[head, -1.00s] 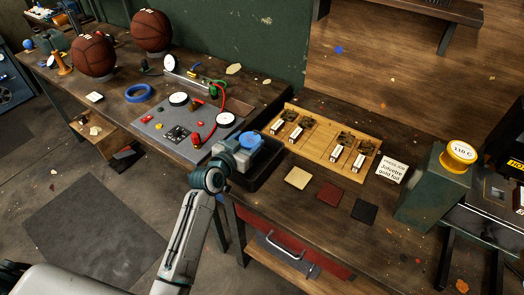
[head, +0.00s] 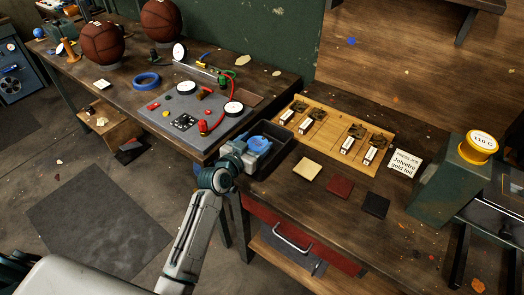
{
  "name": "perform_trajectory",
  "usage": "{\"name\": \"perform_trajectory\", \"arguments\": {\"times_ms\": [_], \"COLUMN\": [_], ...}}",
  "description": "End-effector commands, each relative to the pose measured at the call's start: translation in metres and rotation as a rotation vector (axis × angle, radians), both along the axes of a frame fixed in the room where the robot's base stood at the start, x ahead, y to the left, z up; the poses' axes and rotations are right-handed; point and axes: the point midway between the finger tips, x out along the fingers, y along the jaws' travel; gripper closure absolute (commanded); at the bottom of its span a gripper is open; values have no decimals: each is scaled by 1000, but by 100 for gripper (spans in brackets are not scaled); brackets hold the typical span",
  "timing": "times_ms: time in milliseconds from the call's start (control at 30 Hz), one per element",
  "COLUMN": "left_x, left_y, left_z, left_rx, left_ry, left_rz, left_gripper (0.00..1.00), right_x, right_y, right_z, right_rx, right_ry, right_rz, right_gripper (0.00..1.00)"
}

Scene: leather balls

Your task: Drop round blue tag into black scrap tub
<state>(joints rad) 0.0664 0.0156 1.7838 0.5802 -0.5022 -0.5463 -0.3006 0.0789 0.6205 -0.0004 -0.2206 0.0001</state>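The round blue tag (head: 261,142) shows at the tip of my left gripper (head: 256,150), over the black scrap tub (head: 287,153). The tag and gripper overlap in the picture. I cannot tell whether the fingers still pinch the tag or it lies free in the tub, because the gripper's body hides the fingertips. The tub is a dark rectangular bin set by the bench's left end, its near left part hidden behind my gripper. My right gripper is not in view.
A wooden tray with several labelled pieces (head: 325,131) lies right of the tub. Cream, red and black squares (head: 340,188) lie in front of it. A green box (head: 440,190) stands right.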

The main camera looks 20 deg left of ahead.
Motion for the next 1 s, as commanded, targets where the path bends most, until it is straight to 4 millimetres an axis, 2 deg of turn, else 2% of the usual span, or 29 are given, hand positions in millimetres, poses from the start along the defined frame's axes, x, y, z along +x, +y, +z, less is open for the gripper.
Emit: {"name": "perform_trajectory", "arguments": {"times_ms": [33, 67, 100, 367, 467, 567, 800, 1000], "left_x": [0, 0, 0, -1, -7, -20, -67, -95], "left_y": [0, 0, 0, 0, 2, 6, 19, 26], "left_z": [0, 0, 0, 0, -1, 0, 7, 13], "left_rx": [0, 0, 0, 0, 1, 3, 4, 3], "left_ry": [0, 0, 0, 0, 2, -1, 0, 1], "left_rz": [0, 0, 0, 0, 0, 1, 0, 0], "left_gripper": [21, 15, 13, 13, 13, 13, 13, 13], "right_x": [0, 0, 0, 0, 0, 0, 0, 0], "right_y": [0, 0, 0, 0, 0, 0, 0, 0], "right_z": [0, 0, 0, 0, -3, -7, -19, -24], "right_rx": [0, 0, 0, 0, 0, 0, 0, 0], "right_ry": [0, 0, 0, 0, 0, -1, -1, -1], "right_rz": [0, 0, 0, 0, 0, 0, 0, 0], "right_gripper": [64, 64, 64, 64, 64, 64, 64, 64]}}
